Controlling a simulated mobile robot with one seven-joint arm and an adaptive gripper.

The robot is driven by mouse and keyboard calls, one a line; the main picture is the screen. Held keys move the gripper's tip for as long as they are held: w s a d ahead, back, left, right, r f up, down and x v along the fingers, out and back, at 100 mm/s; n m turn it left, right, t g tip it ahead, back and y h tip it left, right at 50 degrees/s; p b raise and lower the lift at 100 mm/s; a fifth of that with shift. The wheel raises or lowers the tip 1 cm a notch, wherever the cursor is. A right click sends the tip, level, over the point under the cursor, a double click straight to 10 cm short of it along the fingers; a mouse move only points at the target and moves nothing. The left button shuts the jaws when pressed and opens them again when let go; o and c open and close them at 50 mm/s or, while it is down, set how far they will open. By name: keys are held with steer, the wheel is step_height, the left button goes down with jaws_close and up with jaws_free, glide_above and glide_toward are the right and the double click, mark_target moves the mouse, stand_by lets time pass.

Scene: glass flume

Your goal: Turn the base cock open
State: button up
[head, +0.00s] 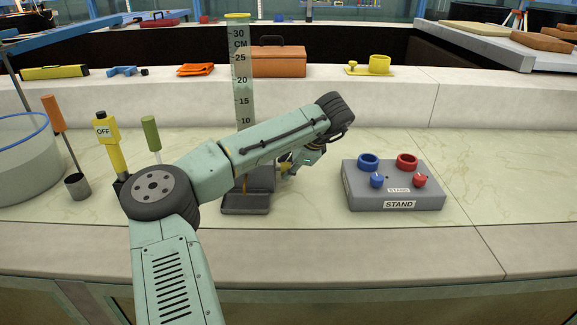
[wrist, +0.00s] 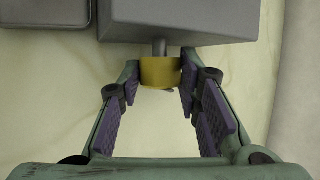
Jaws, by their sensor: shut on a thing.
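The base cock shows in the wrist view as a brass-yellow knob (wrist: 160,73) on a short grey stem, sticking out of a grey block (wrist: 165,22). My gripper (wrist: 160,78) is shut on this knob, with one finger on each side of it. In the head view my gripper (head: 288,169) is at the right side of the dark base (head: 246,203) of a tall gauge marked in CM (head: 240,75). A small yellow part of the cock shows there. My arm hides much of the base, and I cannot tell how far the cock is turned.
A grey stand (head: 395,188) with blue and red rings and knobs is to the right. To the left are a yellow OFF-labelled post (head: 108,140), a green-handled tool (head: 151,135) and a round tank (head: 22,165). The bench at far right is clear.

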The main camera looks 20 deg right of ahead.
steer(key=c, duration=0.4)
steer(key=shift+f+b, duration=0.4)
steer(key=shift+b, duration=0.2)
steer(key=shift+s+r+t+b, duration=0.15)
steer(key=shift+t+b, duration=0.3)
steer(key=shift+t, duration=0.25)
steer(key=shift+r, duration=0.15)
steer(key=o, duration=1.1)
steer(key=shift+o, duration=0.2)
steer(key=v, duration=1.2)
